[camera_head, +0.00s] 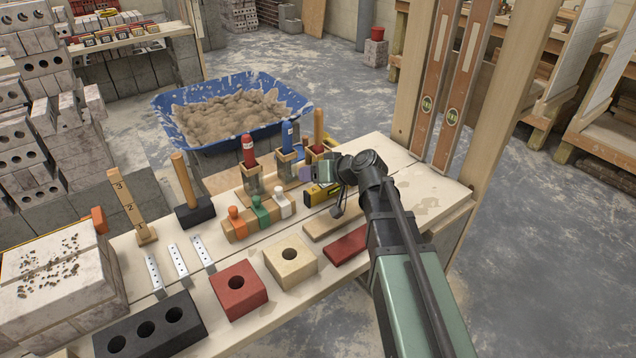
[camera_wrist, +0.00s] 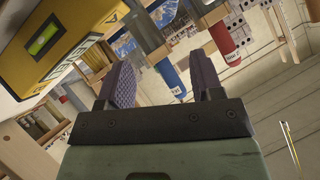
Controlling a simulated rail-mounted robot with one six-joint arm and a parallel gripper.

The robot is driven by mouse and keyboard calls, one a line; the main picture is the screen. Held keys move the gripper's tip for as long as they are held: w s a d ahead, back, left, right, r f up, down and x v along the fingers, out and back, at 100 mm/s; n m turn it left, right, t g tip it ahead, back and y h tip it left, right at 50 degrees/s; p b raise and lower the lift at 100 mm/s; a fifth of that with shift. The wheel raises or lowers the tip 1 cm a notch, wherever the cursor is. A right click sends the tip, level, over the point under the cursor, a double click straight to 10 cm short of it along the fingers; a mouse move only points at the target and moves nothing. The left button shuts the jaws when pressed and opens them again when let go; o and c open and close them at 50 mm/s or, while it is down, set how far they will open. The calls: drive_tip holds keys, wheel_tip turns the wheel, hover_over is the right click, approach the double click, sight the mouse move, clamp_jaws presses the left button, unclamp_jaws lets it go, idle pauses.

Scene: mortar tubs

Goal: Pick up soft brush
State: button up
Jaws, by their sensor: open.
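Three upright handled tools stand in wooden holders at the back of the bench: one red-handled (camera_head: 248,152), one blue-handled (camera_head: 287,137) and one with a plain wooden handle (camera_head: 318,124). I cannot tell which is the soft brush; their lower ends are partly hidden. My gripper (camera_head: 310,173) is low over the bench beside the holders, in front of the wooden-handled tool. In the wrist view my gripper (camera_wrist: 163,78) has its two purple pads apart. The blue handle (camera_wrist: 170,76) appears beyond the gap, and the red handle (camera_wrist: 222,38) lies beyond the right pad. No grip on a tool is visible.
A yellow level (camera_head: 318,194) lies close beside my gripper; it also looms in the wrist view (camera_wrist: 48,38). Orange, green and white knobbed pieces (camera_head: 259,212), a mallet (camera_head: 193,205) and bricks (camera_head: 240,290) crowd the bench. A blue mortar tub (camera_head: 165,103) stands behind.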

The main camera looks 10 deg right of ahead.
drive_tip(key=w+d+r+t, duration=0.1)
drive_tip(key=w+d+t, duration=0.2)
drive_tip(key=w+t, duration=0.3)
drive_tip(key=t+h+p, duration=0.1)
drive_tip(key=t+h, duration=0.2)
drive_tip(key=h, duration=0.1)
approach(316, 115)
drive_tip(key=w+d+f, duration=0.1)
drive_tip(key=w, duration=0.1)
drive_tip(key=x, duration=1.1)
drive_tip(key=shift+a+f, duration=0.15)
drive_tip(key=shift+f, duration=0.2)
drive_tip(key=shift+s, duration=0.1)
drive_tip(key=c, duration=1)
drive_tip(key=shift+r+p, duration=0.1)
drive_tip(key=shift+p, duration=0.2)
wheel_tip(316, 115, up, 20)
drive_tip(key=p, duration=1.9)
drive_tip(key=shift+p, duration=0.4)
